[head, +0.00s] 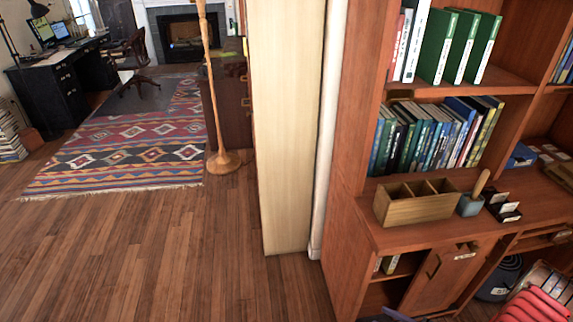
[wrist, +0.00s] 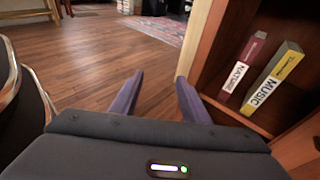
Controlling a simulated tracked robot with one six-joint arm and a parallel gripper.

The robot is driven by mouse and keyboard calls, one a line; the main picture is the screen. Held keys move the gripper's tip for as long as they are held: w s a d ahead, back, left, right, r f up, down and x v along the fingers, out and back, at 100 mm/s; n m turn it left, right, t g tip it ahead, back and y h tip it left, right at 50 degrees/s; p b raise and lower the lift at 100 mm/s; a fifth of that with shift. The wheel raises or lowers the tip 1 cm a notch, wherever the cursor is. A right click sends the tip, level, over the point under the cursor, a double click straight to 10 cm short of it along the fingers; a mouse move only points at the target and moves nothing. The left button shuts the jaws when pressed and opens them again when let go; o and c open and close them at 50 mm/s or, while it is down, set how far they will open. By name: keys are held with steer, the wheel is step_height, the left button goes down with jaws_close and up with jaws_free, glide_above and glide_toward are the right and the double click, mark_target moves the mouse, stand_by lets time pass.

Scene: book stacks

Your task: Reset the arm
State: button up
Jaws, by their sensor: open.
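My gripper (wrist: 158,98) shows in the wrist view with its two purple fingers apart and nothing between them. It points out over the wooden floor, just left of the low opening of the bookcase (head: 346,200). In the head view only a small purple part shows at the bottom edge, below the cabinet; the rest of my arm is out of sight there.
In the wrist view a NATURE book (wrist: 241,68) and a MUSIC book (wrist: 272,78) stand in the low compartment, right of my fingers. A wooden box (head: 416,208) sits on the ledge. The cabinet door (head: 438,280) is ajar. The floor (head: 130,250) at left is clear.

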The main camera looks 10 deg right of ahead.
steer(key=s+a+r+n+g+h, duration=0.2)
steer(key=a+r+n, duration=0.5)
steer(key=r, duration=0.9)
steer(key=s+a+r+n+g+h, duration=0.2)
steer(key=a+r+n, duration=0.6)
steer(key=r, duration=0.9)
steer(key=s+a+r+n+g+h, duration=0.1)
steer(key=s+a+r+n+h, duration=0.4)
steer(key=r+n, duration=0.8)
step_height(320, 180, up, 4)
steer(key=a+h, duration=0.1)
steer(key=a, duration=0.1)
steer(key=shift+a+g, duration=0.3)
steer(key=shift+g, duration=0.1)
steer(key=shift+r, duration=0.1)
steer(key=shift+c, duration=0.5)
steer(key=shift+c, duration=0.8)
steer(key=shift+d, duration=0.1)
